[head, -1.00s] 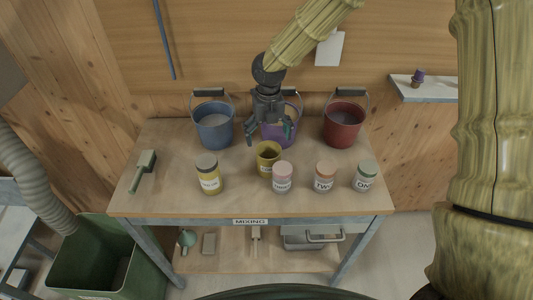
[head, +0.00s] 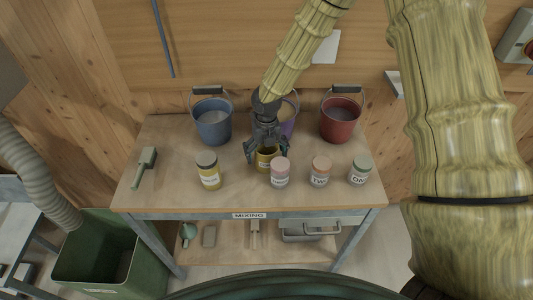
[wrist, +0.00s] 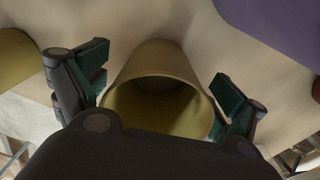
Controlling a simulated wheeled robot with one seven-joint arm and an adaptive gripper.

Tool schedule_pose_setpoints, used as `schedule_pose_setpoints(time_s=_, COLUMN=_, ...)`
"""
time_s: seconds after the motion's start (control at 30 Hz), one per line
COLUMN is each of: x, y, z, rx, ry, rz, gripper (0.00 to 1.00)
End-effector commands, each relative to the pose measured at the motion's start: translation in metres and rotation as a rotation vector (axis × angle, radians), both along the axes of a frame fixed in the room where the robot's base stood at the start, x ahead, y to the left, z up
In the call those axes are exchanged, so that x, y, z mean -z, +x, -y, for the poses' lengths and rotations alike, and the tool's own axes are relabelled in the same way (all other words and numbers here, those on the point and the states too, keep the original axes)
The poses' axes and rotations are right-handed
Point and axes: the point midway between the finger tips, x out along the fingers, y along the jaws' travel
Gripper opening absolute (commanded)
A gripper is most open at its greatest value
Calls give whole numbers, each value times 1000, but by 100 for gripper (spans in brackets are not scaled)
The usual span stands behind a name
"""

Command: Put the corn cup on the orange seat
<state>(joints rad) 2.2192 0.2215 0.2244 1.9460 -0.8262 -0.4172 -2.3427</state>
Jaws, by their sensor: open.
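The yellow cup (head: 267,164), with a partly covered label, stands upright on the mixing table (head: 240,198). I take it to be the corn cup, but its label cannot be read. My gripper (head: 266,160) is right above it with its fingers down on either side. In the wrist view, the cup's open rim (wrist: 160,90) lies between the two green-padded fingers (wrist: 165,98), with a gap on each side. The cup looks empty inside, though its bottom is dark. I see no orange seat in these views.
Lidded jars, yellow (head: 208,171), pink (head: 280,172), orange-topped (head: 320,171) and green-topped (head: 360,171), stand near the cup. Blue (head: 212,124), purple (head: 288,128) and red (head: 340,124) buckets stand behind. A green bin (head: 95,262) is on the floor.

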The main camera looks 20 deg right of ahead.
Motion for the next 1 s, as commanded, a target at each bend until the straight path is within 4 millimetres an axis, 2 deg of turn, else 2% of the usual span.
schedule_pose_setpoints(time_s=0.33, x=6, y=0, z=0, rx=-1, ry=0, rz=1, gripper=96)
schedule_pose_setpoints(time_s=0.37, x=6, y=0, z=0, rx=-1, ry=0, rz=1, gripper=94)
schedule_pose_setpoints(time_s=0.5, x=5, y=0, z=0, rx=-1, ry=0, rz=1, gripper=68)
schedule_pose_setpoints(time_s=0.6, x=6, y=0, z=0, rx=-1, ry=0, rz=1, gripper=55)
schedule_pose_setpoints(time_s=0.77, x=6, y=0, z=0, rx=-1, ry=0, rz=0, gripper=54)
schedule_pose_setpoints(time_s=0.8, x=6, y=0, z=0, rx=-1, ry=0, rz=0, gripper=50)
schedule_pose_setpoints(time_s=1.0, x=6, y=-1, z=0, rx=0, ry=0, rz=-1, gripper=50)
